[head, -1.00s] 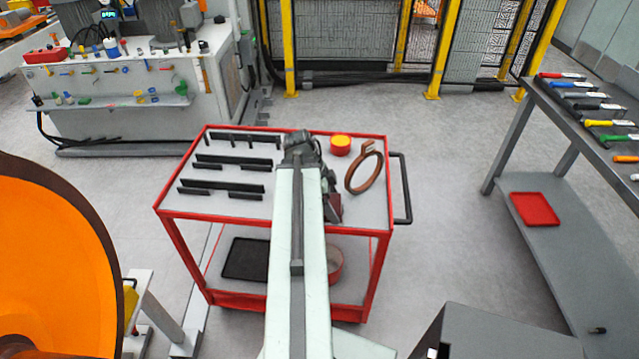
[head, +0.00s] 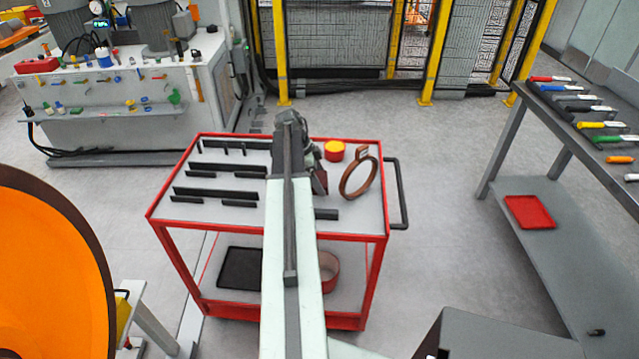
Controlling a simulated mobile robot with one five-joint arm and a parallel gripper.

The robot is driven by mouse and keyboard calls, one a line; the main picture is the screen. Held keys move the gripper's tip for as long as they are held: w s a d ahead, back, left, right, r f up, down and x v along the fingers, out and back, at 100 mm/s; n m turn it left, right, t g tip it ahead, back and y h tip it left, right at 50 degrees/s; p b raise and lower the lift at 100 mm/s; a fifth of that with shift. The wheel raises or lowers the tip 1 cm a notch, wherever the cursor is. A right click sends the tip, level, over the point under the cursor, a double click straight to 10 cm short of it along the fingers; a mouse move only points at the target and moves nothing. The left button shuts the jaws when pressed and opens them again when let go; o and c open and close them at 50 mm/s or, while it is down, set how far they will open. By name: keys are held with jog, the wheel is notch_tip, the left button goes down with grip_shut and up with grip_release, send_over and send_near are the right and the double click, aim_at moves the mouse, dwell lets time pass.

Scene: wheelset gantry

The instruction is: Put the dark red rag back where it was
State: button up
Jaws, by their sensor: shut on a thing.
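The dark red rag (head: 320,183) shows as a small dark patch just right of my arm, above the top of the red cart (head: 230,223). My gripper (head: 314,168) is partly hidden behind my arm's end and is shut on the rag. The fingertips cannot be made out clearly. The rag seems to hang over the cart top, but its height above the surface is hard to tell.
A dark tray (head: 241,268) lies below. A workbench (head: 560,120) with several tools stands right. Grey floor separates them.

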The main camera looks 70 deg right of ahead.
jog(key=f+b, duration=0.4)
jog(key=shift+w+d, duration=0.2)
jog(key=shift+d, duration=0.15)
jog(key=shift+r, duration=0.2)
jog(key=shift+f, duration=0.1)
jog(key=o, duration=0.9)
jog(key=shift+r+p, duration=0.45)
jog(key=shift+p, duration=0.1)
jog(key=p+v, duration=1)
jog(key=v, duration=0.1)
jog(key=shift+w+a+r, duration=0.1)
jog(key=shift+w, duration=0.1)
